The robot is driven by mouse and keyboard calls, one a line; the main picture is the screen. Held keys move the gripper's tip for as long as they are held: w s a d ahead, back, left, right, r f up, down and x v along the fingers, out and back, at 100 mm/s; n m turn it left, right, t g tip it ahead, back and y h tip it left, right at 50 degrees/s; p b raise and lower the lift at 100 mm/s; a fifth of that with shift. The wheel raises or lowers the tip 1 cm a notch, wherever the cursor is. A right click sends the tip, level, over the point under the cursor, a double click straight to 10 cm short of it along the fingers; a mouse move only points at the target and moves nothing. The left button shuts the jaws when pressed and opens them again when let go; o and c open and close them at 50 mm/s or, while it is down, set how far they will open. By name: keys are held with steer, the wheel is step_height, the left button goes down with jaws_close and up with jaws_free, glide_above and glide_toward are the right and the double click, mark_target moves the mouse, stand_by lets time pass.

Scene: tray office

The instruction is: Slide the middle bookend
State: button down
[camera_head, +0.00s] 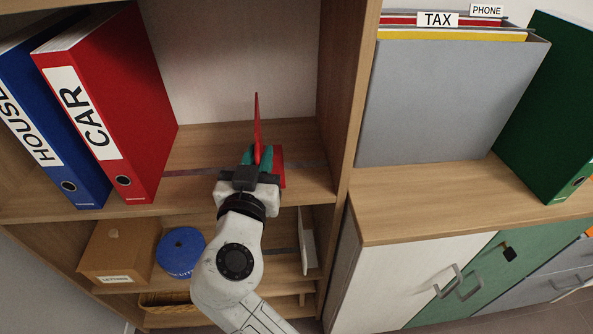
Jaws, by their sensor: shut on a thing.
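The red bookend (257,115) stands upright as a thin plate on the upper shelf, to the right of the binders. A red part of its base (280,167) shows at the right of my gripper. My gripper (258,156) has teal fingers and is shut on the bookend's lower part. The gripper hides much of the base. A dark rail (190,172) runs along the shelf board, and part of it is hidden behind my arm.
A red CAR binder (128,100) and a blue HOUSE binder (50,120) lean at the left. The wooden divider (345,100) rises close on the right. A box (120,252) and a blue tin (181,252) stand below. Shelf between the CAR binder and bookend is clear.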

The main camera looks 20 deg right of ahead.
steer(key=w+a+b, duration=0.2)
steer(key=a+b, duration=0.2)
steer(key=a, duration=0.4)
steer(key=w+a+b, duration=0.3)
steer(key=a+b, duration=0.1)
steer(key=a, duration=0.4)
steer(key=shift+b, duration=0.4)
steer(key=shift+w, duration=0.1)
steer(key=c, duration=1.2)
jaws_free()
steer(key=v, duration=1)
steer(key=shift+s+a+p, duration=0.2)
steer(key=shift+s+p, duration=0.1)
steer(key=shift+s, duration=0.05)
